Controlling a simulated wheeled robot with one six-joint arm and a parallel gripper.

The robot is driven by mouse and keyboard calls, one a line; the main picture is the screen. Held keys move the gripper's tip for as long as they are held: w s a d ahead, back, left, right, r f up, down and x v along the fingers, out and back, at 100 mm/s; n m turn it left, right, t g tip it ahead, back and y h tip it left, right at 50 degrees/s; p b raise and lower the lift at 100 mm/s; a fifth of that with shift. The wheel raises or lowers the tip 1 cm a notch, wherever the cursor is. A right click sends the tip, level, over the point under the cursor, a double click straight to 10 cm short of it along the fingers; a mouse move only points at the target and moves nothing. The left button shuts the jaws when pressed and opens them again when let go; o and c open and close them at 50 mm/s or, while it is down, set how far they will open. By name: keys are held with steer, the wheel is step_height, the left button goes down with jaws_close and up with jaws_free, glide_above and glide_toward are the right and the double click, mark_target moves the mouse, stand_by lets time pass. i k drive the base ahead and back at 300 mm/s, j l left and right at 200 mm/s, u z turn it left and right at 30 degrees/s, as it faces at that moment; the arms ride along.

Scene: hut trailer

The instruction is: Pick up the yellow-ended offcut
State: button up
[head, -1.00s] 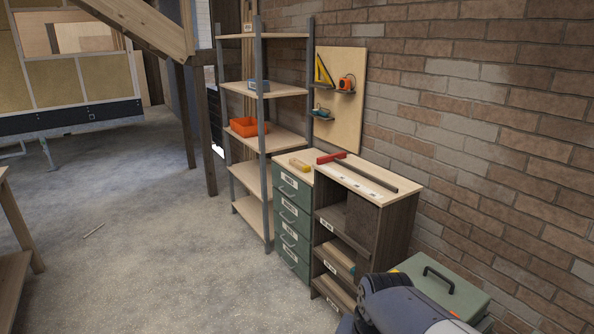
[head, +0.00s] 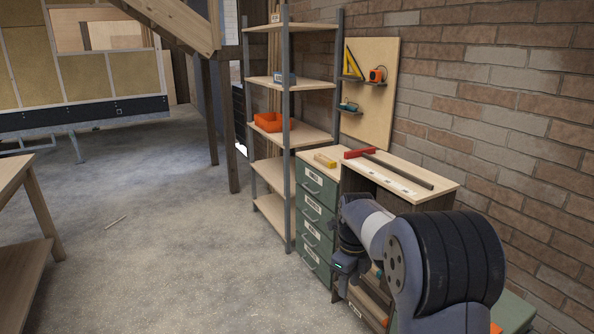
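No offcut with a clearly yellow end can be made out. My gripper (head: 345,268) is a small dark shape in front of the shelf unit. Its fingers are too small and dark to tell open from shut.
A red-headed tool with a dark bar (head: 400,170) lies on the shelf unit's top. A tall rack (head: 287,135) with an orange bin (head: 268,122) stands left. A green toolbox (head: 513,312) is partly hidden at lower right. The concrete floor (head: 190,240) is mostly clear.

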mark_target(329, 162)
steer(key=i+u, duration=0.2)
steer(key=i, duration=1.5)
steer(key=i+z, duration=0.2)
steer(key=i, duration=0.3)
steer(key=i+j+z, duration=0.2)
steer(key=i, duration=0.35)
steer(key=i+j+z, duration=0.2)
steer(key=i, duration=0.3)
steer(key=i+j+z, duration=0.2)
steer(key=i+j, duration=0.15)
steer(key=i, duration=0.15)
